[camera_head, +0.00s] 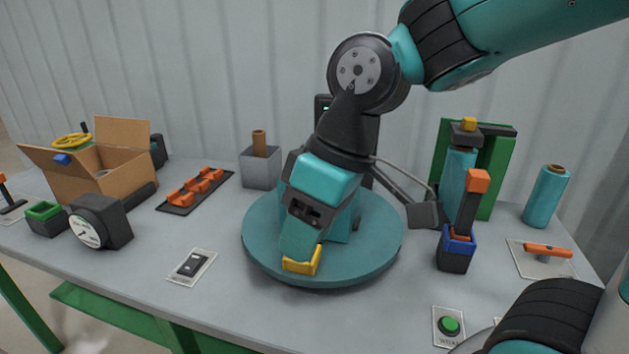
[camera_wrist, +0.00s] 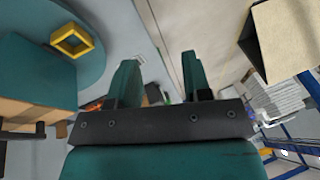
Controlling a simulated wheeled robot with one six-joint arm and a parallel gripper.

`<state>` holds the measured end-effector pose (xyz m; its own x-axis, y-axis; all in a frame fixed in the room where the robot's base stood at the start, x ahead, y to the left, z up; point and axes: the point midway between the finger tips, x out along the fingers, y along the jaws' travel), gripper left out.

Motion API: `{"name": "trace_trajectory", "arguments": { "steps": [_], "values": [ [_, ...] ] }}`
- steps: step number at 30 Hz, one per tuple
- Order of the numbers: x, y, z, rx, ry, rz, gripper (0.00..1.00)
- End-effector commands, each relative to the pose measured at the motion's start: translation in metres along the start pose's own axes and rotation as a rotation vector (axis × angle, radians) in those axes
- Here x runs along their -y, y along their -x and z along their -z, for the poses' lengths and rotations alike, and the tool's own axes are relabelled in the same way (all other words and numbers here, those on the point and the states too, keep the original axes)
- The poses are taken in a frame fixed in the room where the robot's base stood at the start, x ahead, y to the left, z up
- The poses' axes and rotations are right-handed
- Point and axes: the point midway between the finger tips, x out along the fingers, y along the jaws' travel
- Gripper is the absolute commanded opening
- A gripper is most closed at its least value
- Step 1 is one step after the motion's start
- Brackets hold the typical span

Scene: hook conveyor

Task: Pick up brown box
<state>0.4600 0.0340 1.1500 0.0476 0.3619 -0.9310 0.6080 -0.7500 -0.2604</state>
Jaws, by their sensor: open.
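The brown cardboard box (camera_head: 112,176) stands at the left of the table in the head view, its flaps folded open. My gripper (camera_head: 298,240) is over the round teal turntable, well to the right of the box and apart from it. In the wrist view my gripper (camera_wrist: 157,80) shows two teal fingers spread apart with nothing between them. A tan, open-sided shape shows at the upper right of the wrist view; I cannot tell whether it is this box.
A yellow square ring (camera_head: 302,262) sits on the turntable (camera_head: 262,255) by my gripper. A dial gauge (camera_head: 100,222) and a green-rimmed bin (camera_head: 46,217) stand before the box. A black tray with orange parts (camera_head: 196,190) lies right of it. A grey container (camera_head: 261,168) stands behind.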

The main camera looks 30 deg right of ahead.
Motion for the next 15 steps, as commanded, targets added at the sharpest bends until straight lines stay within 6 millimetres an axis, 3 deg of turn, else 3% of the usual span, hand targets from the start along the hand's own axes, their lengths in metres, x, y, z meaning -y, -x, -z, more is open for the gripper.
{"name": "trace_trajectory", "arguments": {
  "steps": [1,3,6,10,12,15],
  "values": [
    [-0.027,0.03,0.028,-0.024,0.001,-0.021,0.45],
    [-0.073,0.063,0.058,-0.053,0.031,-0.052,0.45],
    [-0.144,0.106,0.084,-0.084,0.08,-0.103,0.45],
    [-0.223,0.149,0.088,-0.104,0.134,-0.166,0.45],
    [-0.252,0.165,0.084,-0.107,0.155,-0.19,0.45],
    [-0.274,0.173,0.08,-0.109,0.176,-0.209,0.45]
  ]
}}
